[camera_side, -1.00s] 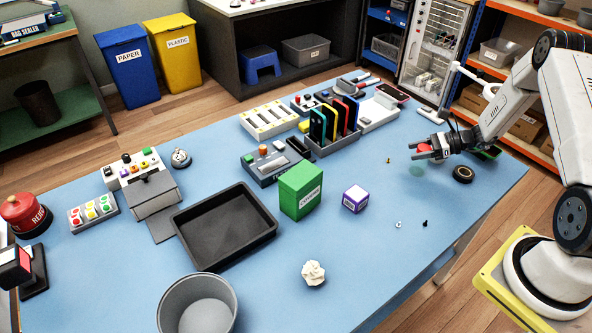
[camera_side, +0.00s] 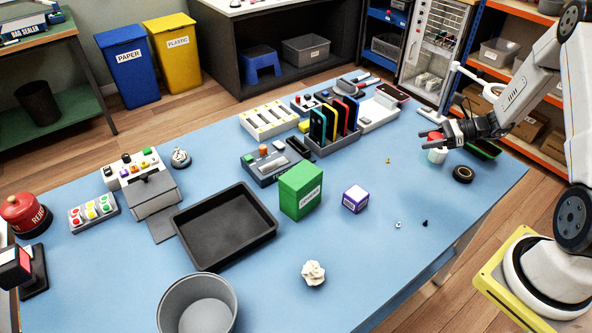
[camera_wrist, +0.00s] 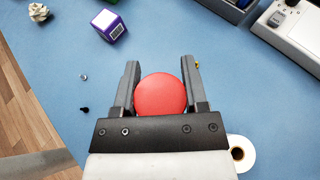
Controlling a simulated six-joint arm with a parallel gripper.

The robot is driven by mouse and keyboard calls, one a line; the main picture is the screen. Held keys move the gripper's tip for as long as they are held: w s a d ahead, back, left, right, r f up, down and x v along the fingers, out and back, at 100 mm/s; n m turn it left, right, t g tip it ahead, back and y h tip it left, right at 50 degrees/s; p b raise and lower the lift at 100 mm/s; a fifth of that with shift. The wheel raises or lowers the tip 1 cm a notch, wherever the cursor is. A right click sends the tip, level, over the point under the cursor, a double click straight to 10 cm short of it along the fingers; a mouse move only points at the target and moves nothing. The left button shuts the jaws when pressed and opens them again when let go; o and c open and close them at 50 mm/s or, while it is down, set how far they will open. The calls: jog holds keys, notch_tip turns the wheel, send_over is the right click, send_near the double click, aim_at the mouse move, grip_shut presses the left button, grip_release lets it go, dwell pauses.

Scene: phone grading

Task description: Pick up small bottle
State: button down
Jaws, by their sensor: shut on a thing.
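The small bottle has a white body (camera_side: 437,156) and a red cap (camera_side: 435,136). In the side view it is upright near the right end of the blue table. My gripper (camera_side: 449,136) comes from the right and is shut on the bottle near its cap. In the wrist view the round red cap (camera_wrist: 160,95) sits between the two dark fingers of my gripper (camera_wrist: 160,66). The white body is hidden under the cap there. I cannot tell whether the bottle's base touches the table.
Small screws (camera_side: 425,223) lie in front. A purple-and-white box (camera_side: 355,198), a green box (camera_side: 301,190) and a phone rack (camera_side: 333,145) stand to the left.

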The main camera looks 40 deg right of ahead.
jog(key=s+a+r, duration=0.4)
jog(key=s+r, duration=0.2)
jog(key=s, duration=0.4)
jog(key=shift+a+r, duration=0.35)
jog(key=shift+r, duration=0.05)
dwell(0.8)
